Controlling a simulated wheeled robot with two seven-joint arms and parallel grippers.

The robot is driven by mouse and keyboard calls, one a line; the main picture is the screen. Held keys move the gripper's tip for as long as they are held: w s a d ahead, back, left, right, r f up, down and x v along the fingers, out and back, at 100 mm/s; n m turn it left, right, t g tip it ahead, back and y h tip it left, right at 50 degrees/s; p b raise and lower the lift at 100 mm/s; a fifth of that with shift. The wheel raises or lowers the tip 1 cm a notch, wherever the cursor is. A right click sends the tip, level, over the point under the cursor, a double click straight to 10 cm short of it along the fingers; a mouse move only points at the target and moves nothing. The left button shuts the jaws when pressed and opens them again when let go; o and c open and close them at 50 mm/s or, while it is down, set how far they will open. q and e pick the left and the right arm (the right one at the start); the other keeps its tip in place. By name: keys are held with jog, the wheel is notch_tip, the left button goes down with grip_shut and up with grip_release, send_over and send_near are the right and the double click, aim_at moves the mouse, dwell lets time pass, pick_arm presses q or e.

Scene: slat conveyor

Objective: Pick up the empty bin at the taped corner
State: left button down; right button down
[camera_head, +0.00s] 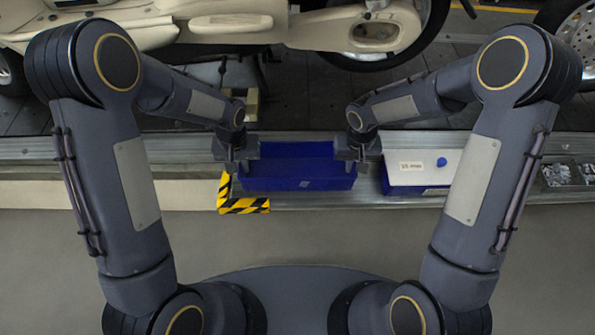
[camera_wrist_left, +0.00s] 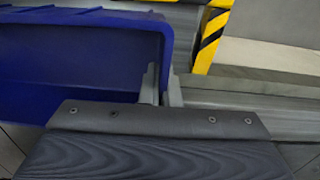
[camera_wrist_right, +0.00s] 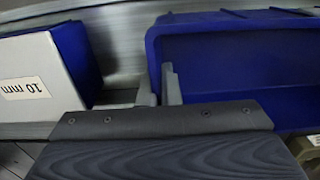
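The empty blue bin (camera_head: 298,178) lies between my two grippers in the head view, its inside bare. The yellow-black taped corner (camera_head: 240,205) shows at its lower left. My left gripper (camera_head: 238,160) is at the bin's left end; in the left wrist view its fingers (camera_wrist_left: 161,88) sit closely on either side of the bin's end wall (camera_wrist_left: 166,45). My right gripper (camera_head: 353,155) is at the right end; its fingers (camera_wrist_right: 159,88) pinch the other end wall (camera_wrist_right: 153,55) the same way. Whether the bin is clear of the surface cannot be told.
Trays of small metal parts (camera_head: 570,174) are further right. A cream vehicle body (camera_head: 230,25) stands beyond the rail. Floor in front is clear.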

pick_arm(q)
jog(key=shift+r, duration=0.45)
pick_arm(e)
jog(key=shift+r, duration=0.35)
pick_arm(q)
jog(key=shift+f, duration=0.1)
pick_arm(e)
jog(key=shift+f, duration=0.1)
